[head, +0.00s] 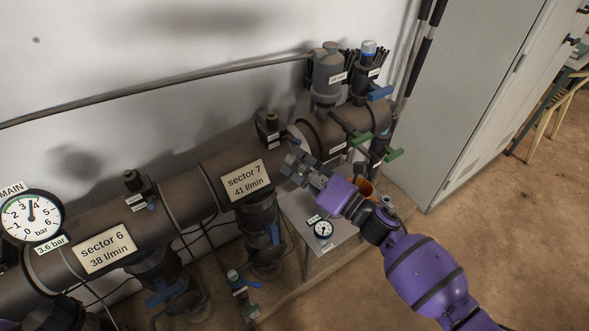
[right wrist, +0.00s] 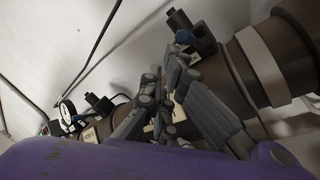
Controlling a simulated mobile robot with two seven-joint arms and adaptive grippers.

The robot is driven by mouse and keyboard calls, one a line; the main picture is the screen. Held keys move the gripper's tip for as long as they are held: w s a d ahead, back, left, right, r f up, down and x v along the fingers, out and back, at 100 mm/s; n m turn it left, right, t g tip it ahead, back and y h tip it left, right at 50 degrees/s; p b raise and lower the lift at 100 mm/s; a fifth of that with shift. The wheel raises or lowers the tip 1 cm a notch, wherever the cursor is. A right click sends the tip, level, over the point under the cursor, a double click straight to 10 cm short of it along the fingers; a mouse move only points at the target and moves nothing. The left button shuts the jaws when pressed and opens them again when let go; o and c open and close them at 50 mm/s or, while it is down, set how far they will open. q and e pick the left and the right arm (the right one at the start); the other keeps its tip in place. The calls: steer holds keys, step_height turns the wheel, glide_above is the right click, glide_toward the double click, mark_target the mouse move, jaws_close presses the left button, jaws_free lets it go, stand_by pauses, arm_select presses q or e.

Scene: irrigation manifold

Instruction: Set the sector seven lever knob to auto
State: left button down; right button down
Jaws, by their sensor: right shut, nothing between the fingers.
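The sector 7 plate (head: 246,181) is on the large brown pipe in the head view. Just right of it, a black valve unit (head: 268,127) with small labels sits on top of the pipe. Its small blue knob (right wrist: 185,37) shows in the right wrist view, above and beyond my fingertips. Which label the knob points to cannot be read. My right gripper (head: 291,165) is shut and empty, in front of the pipe just below and right of this unit. It also shows in the right wrist view (right wrist: 163,75), apart from the knob. My left gripper is not in view.
A similar sector 6 unit (head: 137,187) stands farther left on the pipe. A pressure gauge (head: 30,216) is at far left. A grey filter (head: 327,76) and blue and green valve handles crowd the pipe's right end.

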steer(key=shift+w+a+r+p, duration=0.15)
steer(key=shift+w+r+p, duration=0.1)
steer(key=shift+r, duration=0.6)
steer(key=shift+w+a+r+p, duration=0.15)
steer(key=shift+r+p, duration=0.1)
steer(key=shift+r, duration=0.55)
